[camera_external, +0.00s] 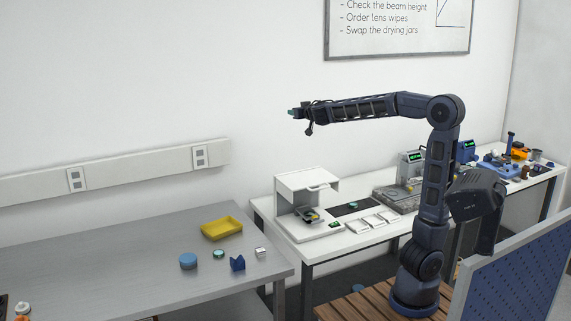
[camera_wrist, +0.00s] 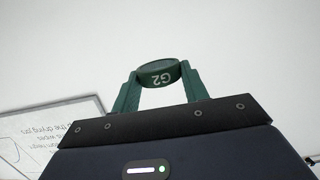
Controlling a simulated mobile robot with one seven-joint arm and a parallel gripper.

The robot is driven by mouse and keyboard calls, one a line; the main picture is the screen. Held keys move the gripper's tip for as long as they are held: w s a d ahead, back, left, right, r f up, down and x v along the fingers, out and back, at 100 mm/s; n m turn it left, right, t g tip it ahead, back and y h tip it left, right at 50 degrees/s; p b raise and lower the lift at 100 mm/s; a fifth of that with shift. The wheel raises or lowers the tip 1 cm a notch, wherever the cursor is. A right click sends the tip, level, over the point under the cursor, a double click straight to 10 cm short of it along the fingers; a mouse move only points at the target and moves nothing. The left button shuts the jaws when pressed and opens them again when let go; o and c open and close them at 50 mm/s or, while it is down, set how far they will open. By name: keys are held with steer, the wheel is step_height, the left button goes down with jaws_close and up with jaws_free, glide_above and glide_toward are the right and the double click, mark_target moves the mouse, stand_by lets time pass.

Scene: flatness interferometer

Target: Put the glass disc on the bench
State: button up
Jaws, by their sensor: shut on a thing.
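My gripper (camera_external: 294,112) is raised high in the air, pointing left, well above the grey bench (camera_external: 110,265) and the white table. In the wrist view my gripper (camera_wrist: 158,82) has its green fingers shut on a round disc (camera_wrist: 158,73) with a dark green rim marked "G2". The lettering appears upside down. The disc is tilted and touches nothing but the fingers. In the external view the held disc is too small to make out clearly at the fingertips.
On the grey bench are a yellow tray (camera_external: 222,228), a blue round piece (camera_external: 188,261), a small teal disc (camera_external: 218,254), a blue block (camera_external: 237,263) and a small white block (camera_external: 261,252). The bench's middle is clear. A white instrument (camera_external: 307,180) stands on the white table (camera_external: 312,253).

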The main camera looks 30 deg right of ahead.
steer(key=s+a+f, duration=0.1)
steer(key=s+a, duration=0.1)
steer(key=a, duration=1.7)
steer(key=n+y, duration=0.2)
steer(key=y, duration=0.1)
glide_above(179, 289)
step_height(179, 289, down, 32)
steer(key=shift+f, duration=0.15)
steer(key=shift+w, duration=0.1)
step_height(179, 289, down, 20)
steer(key=shift+r, duration=0.25)
steer(key=shift+f, duration=0.25)
